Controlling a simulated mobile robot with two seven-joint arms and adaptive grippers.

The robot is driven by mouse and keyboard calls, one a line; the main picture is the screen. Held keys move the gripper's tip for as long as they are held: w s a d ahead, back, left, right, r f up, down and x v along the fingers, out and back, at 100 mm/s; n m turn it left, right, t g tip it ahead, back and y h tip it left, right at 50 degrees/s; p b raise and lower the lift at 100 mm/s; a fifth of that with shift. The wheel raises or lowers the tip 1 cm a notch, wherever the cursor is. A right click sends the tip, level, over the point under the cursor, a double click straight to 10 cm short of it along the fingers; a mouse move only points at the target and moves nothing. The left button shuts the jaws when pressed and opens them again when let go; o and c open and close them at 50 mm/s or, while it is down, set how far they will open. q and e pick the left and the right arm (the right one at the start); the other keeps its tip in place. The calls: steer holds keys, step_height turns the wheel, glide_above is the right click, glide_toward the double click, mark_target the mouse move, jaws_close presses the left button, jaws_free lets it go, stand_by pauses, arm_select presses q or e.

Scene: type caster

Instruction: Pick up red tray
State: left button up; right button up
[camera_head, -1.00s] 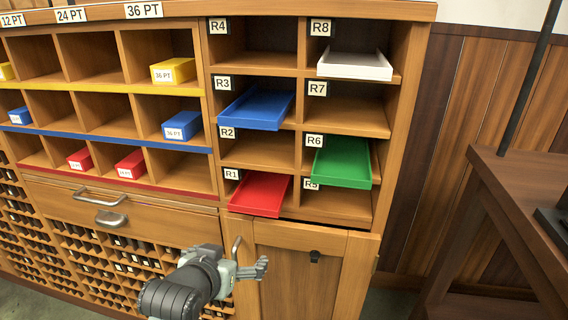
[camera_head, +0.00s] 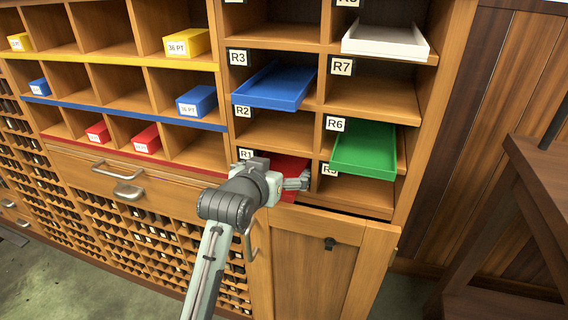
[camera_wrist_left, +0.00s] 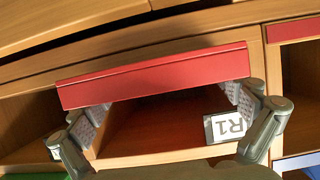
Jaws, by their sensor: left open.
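The red tray (camera_head: 289,166) lies in the lower cubbyhole labelled R1, mostly hidden behind my left gripper in the head view. In the left wrist view its long red edge (camera_wrist_left: 155,75) crosses the picture, with the R1 label (camera_wrist_left: 226,126) nearby. My left gripper (camera_head: 298,181) is at the tray's front. In the left wrist view its open fingers (camera_wrist_left: 168,103) are spread apart near the two ends of that edge. I cannot tell whether they touch it. My right gripper is not in view.
A blue tray (camera_head: 275,87) sits above in R3, a green tray (camera_head: 363,150) to the right in R6, and a white tray (camera_head: 386,40) at upper right. Wooden dividers surround R1. A cabinet door (camera_head: 312,267) is below, and a dark table (camera_head: 535,205) stands at right.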

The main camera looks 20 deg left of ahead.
arm_select(q)
steer(key=c, duration=1.4)
steer(key=shift+c, duration=0.7)
steer(key=shift+w+r, duration=0.1)
steer(key=shift+r, duration=0.05)
